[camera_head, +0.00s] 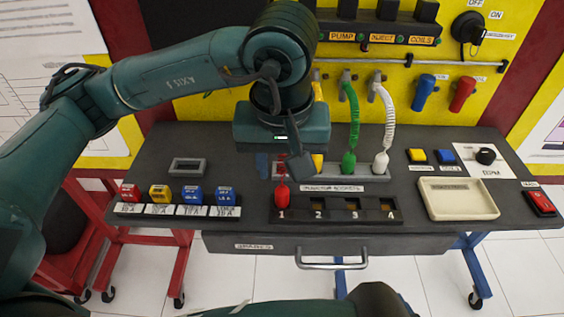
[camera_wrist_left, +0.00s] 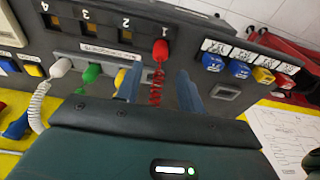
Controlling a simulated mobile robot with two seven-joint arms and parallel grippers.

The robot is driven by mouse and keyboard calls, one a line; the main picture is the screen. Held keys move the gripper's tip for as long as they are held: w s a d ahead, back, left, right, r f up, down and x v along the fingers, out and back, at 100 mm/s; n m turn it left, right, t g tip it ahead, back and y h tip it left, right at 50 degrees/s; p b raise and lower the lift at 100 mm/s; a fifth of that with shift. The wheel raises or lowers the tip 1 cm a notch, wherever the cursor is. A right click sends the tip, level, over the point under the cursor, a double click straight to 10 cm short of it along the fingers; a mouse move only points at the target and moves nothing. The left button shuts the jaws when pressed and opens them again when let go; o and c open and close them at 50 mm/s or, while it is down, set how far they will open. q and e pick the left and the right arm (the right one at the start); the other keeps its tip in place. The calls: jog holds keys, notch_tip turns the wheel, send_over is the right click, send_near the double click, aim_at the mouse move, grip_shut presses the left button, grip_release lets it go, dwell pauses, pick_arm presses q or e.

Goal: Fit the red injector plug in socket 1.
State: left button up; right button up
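The red injector plug (camera_head: 282,195) stands upright at socket 1, the leftmost place of the numbered socket strip (camera_head: 335,214) in the head view. In the left wrist view, the red plug (camera_wrist_left: 160,50) stands at the number 1, with its red coiled cord running between my fingers. My left gripper (camera_head: 281,167) is just above and behind the plug. In the wrist view its two fingers (camera_wrist_left: 160,80) are spread apart with a gap on both sides of the cord. Whether the plug is fully seated cannot be told. My right gripper is not in view.
A green plug (camera_head: 349,162) and a white plug (camera_head: 381,163) stand in the rack behind the strip, with a yellow one partly hidden by my gripper. Coloured fuse blocks (camera_head: 178,194) are at the left. A cream tray (camera_head: 457,212) is at the right.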

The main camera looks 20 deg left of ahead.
pick_arm(q)
jog(key=o, duration=0.4)
jog(key=shift+r, duration=0.25)
notch_tip(320, 180, up, 12)
jog(key=s, duration=0.2)
jog(key=shift+d+r+p, duration=0.25)
jog(key=shift+d+p, duration=0.05)
jog(key=shift+p, duration=0.05)
